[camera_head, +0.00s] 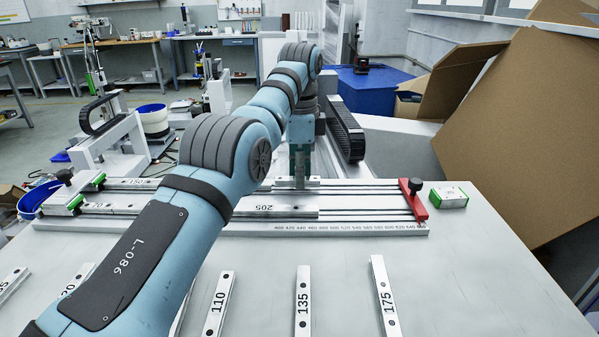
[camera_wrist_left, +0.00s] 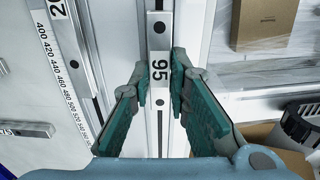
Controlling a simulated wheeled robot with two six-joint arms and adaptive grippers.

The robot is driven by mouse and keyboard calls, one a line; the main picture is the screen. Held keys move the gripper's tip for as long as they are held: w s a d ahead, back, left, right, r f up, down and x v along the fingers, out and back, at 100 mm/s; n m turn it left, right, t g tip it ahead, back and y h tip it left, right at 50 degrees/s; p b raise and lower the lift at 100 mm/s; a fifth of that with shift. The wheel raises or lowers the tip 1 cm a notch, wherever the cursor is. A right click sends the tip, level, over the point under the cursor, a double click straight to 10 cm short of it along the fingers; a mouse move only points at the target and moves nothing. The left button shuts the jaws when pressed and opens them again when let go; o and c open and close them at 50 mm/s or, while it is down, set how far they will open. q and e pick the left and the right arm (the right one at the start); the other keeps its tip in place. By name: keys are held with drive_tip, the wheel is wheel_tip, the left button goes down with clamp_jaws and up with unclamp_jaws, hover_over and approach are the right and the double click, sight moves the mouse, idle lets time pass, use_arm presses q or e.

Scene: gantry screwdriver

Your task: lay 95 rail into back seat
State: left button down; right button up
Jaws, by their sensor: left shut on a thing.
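My left gripper (camera_head: 301,165) reaches down over the back row of the silver fixture (camera_head: 380,229) on the table. In the left wrist view its teal fingers (camera_wrist_left: 160,88) are shut on the 95 rail (camera_wrist_left: 158,48), a silver bar with dark holes. The rail lies lengthwise along the fixture's back channel, in line with it; I cannot tell whether it is fully down in the seat. In the head view only a bit of the rail (camera_head: 312,183) shows under the fingers. My right gripper is not in view.
A 205 rail (camera_head: 285,209) lies in the front row, and a rail marked 150 (camera_head: 140,184) at the back left. A red clamp (camera_head: 413,199) closes the right end, beside a green-white box (camera_head: 449,196). Rails 110 (camera_head: 218,304), 135 (camera_head: 303,303) and 175 (camera_head: 385,297) lie in front.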

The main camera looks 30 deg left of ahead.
use_arm(q)
drive_tip(key=shift+a, duration=0.1)
idle(0.3)
drive_tip(key=c, duration=1.4)
unclamp_jaws()
drive_tip(key=shift+c, duration=0.2)
